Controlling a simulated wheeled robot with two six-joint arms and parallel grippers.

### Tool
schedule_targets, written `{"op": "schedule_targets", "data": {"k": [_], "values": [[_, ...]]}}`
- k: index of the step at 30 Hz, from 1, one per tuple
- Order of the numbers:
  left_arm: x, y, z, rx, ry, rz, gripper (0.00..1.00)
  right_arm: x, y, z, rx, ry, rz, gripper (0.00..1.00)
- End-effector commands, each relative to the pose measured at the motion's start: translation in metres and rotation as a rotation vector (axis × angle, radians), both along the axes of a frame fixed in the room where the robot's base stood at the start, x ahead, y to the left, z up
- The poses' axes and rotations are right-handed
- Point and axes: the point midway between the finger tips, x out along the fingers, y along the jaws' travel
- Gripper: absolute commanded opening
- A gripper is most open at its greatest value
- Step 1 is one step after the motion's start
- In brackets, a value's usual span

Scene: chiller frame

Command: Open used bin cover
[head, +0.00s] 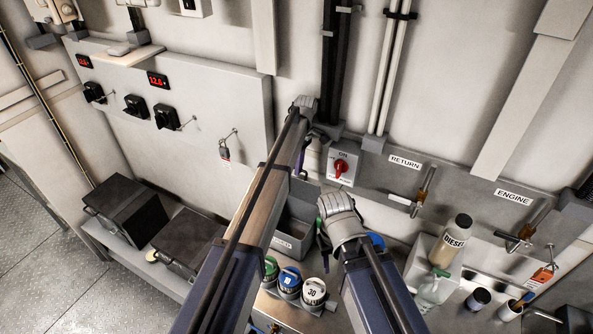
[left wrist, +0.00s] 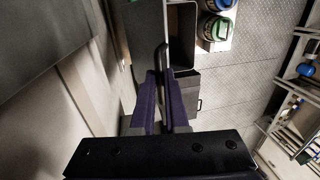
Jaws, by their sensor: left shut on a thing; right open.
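An open grey bin (head: 290,228) with a label on its front stands at mid-picture in the head view, partly behind my left arm. In the left wrist view its dark opening (left wrist: 182,35) shows beside a raised dark grey panel (left wrist: 143,35), which looks like its cover. My left gripper (left wrist: 165,75) is shut on a thin dark handle (left wrist: 163,55) at that panel. In the head view my left gripper (head: 299,160) is mostly hidden by its own arm. My right gripper (head: 322,238) is open near the bin's right side; its fingers are mostly hidden.
Two dark lidded boxes (head: 125,212) stand at left. Jars with coloured lids (head: 290,278) sit in front of the bin. A red switch (head: 340,166) is on the wall behind. A diesel bottle (head: 452,242) and valve levers (head: 423,190) are at right.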

Motion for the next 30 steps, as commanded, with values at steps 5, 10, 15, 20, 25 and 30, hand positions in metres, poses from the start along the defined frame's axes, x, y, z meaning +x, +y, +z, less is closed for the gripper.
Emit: {"op": "schedule_targets", "data": {"k": [5, 10, 15, 20, 25, 30], "values": [[0.0033, -0.0015, -0.0004, 0.003, 0.005, 0.001, 0.0, 0.0, 0.0001, -0.0007, 0.0, 0.0, 0.0, 0.5], [0.0026, -0.0012, -0.0004, 0.004, 0.006, 0.001, 0.0, 0.0, 0.0001, -0.0006, 0.0, 0.0, 0.0, 0.5], [0.0024, -0.001, -0.0003, 0.004, 0.007, 0.001, 0.17, 0.0, 0.0001, -0.0006, 0.0, 0.0, 0.0, 0.5], [0.0019, -0.0007, 0.0, 0.004, 0.008, 0.001, 0.34, 0.0, 0.0, -0.0004, 0.0, 0.0, 0.0, 0.5], [0.0015, -0.0004, 0.0003, 0.005, 0.009, 0.001, 0.42, 0.0, 0.0, -0.0001, 0.0, 0.0, 0.0, 0.5], [-0.0001, 0.0002, 0.0002, 0.004, 0.006, 0.001, 0.42, 0.0, 0.0, -0.0001, 0.0, 0.0, 0.0, 0.5]]}}
